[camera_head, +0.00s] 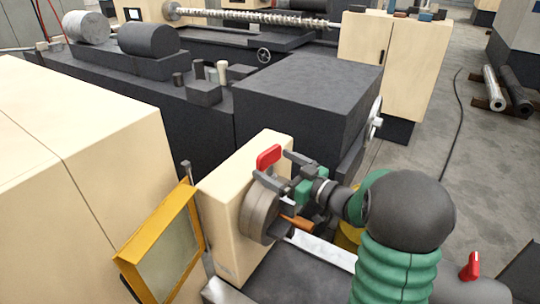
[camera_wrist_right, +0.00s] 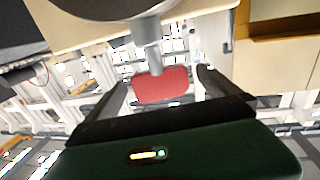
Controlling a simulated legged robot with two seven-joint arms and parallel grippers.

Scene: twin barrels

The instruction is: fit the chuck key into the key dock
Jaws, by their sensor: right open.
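The chuck key shows as a red handle (camera_head: 268,157) above the round grey chuck (camera_head: 260,212) on the front of the cream headstock. In the right wrist view the red handle (camera_wrist_right: 161,86) sits on a grey shaft running to a round grey body (camera_wrist_right: 110,8). My right gripper (camera_head: 271,166) is open, with one finger on each side of the handle; gaps show beside it in the right wrist view (camera_wrist_right: 160,82). I cannot make out the key dock with certainty. My left gripper is not in view.
A yellow-framed guard (camera_head: 165,245) stands left of the chuck. An orange handle-like piece (camera_head: 297,224) sticks out beside the chuck, below my gripper. A large dark block (camera_head: 305,90) stands behind. A second red piece (camera_head: 474,264) is at lower right. Open floor lies at right.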

